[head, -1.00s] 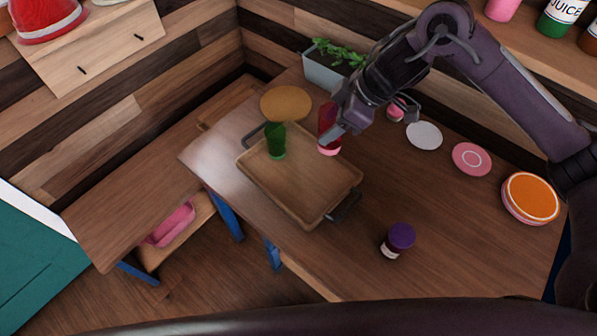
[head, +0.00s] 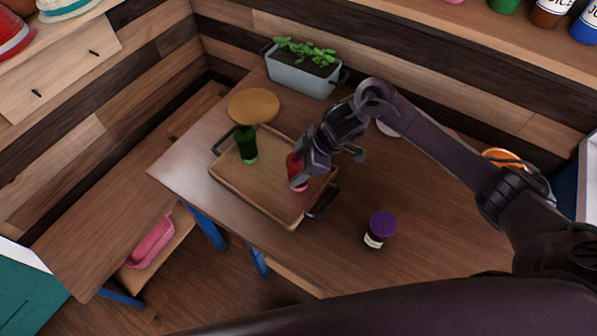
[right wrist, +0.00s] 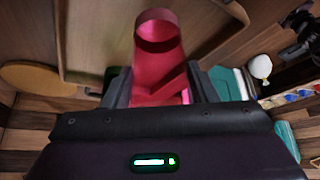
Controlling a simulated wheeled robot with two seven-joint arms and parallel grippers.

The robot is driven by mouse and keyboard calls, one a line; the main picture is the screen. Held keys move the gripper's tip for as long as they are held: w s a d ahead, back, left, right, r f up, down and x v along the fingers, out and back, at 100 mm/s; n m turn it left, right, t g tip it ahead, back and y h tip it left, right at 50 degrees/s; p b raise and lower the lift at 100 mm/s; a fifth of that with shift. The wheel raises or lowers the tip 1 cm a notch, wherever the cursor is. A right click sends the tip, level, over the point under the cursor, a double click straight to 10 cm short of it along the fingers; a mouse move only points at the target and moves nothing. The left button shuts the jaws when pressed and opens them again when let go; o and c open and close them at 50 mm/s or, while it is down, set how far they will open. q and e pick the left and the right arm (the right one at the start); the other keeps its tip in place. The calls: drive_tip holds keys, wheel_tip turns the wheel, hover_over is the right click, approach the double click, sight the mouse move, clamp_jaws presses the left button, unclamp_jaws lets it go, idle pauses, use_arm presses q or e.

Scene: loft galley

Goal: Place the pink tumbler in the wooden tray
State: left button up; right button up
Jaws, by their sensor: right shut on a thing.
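The pink tumbler (head: 295,171) is a red-pink glass over the right part of the wooden tray (head: 262,202) in the head view. My right gripper (head: 303,173) is shut on it and partly covers it. In the right wrist view the tumbler (right wrist: 158,58) stands out between the fingers, with the tray (right wrist: 95,45) behind it. I cannot tell whether its base touches the tray floor. A green glass (head: 246,146) stands in the tray's left part. My left gripper is not in view.
A round wooden board (head: 254,106) lies behind the tray, and a planter (head: 302,72) stands against the wall. A purple-lidded jar (head: 380,229) stands right of the tray. The tray's middle is clear.

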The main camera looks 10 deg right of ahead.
drive_tip(key=shift+f, duration=1.45)
drive_tip(key=shift+f, duration=0.2)
drive_tip(key=o, duration=1)
drive_tip(key=shift+o, duration=0.2)
drive_tip(key=b+v, duration=0.1)
drive_tip(key=v, duration=1.1)
drive_tip(key=shift+r, duration=0.2)
